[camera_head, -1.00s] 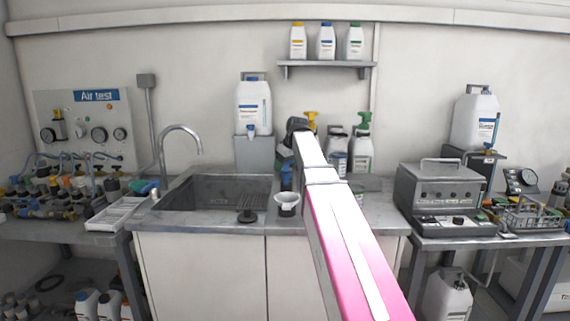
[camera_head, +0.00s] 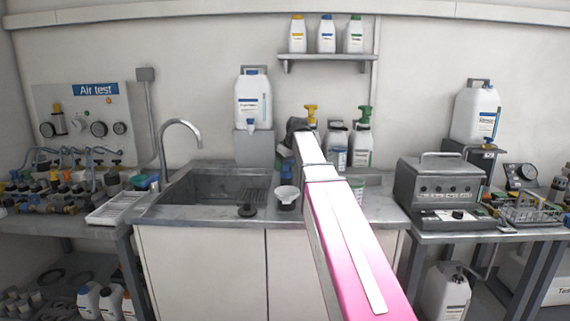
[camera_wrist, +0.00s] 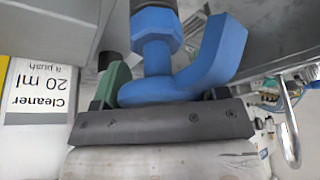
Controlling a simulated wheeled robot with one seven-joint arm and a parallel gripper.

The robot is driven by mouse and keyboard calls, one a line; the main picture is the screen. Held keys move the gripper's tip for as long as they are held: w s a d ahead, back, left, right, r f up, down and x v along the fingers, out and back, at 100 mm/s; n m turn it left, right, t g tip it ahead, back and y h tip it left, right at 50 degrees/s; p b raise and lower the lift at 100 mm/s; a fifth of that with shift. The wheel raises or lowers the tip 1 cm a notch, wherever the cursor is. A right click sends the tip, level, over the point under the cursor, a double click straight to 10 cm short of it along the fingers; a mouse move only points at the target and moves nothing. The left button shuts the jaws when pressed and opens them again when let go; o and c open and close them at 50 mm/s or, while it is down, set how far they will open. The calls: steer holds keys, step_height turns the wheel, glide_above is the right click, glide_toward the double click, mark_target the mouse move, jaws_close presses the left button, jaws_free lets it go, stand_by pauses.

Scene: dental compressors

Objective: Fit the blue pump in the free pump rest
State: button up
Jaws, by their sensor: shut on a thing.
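The blue pump (camera_wrist: 154,58) fills the middle of the wrist view, with its curved spout to the right and a ribbed collar above. My gripper (camera_wrist: 160,100) is shut on its head. A yellow pump (camera_head: 311,110) and a green pump (camera_head: 364,116) stand at the back of the counter, the green one on a white bottle (camera_head: 361,146). I cannot pick out the free pump rest. A green part (camera_wrist: 115,84) shows beside the blue pump.
A sink (camera_head: 215,186) lies to the left, with a white funnel (camera_head: 287,193) near its right side. A grey block (camera_head: 254,149) bears a white jug (camera_head: 252,100). A grey device (camera_head: 440,190) stands right. A "Cleaner 20 ml" label (camera_wrist: 40,90) shows upside down at left.

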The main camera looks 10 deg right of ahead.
steer(key=shift+f, duration=0.2)
steer(key=o, duration=1)
steer(key=shift+o, duration=0.2)
steer(key=v, duration=1)
steer(key=shift+r, duration=0.35)
steer(key=shift+s, duration=0.15)
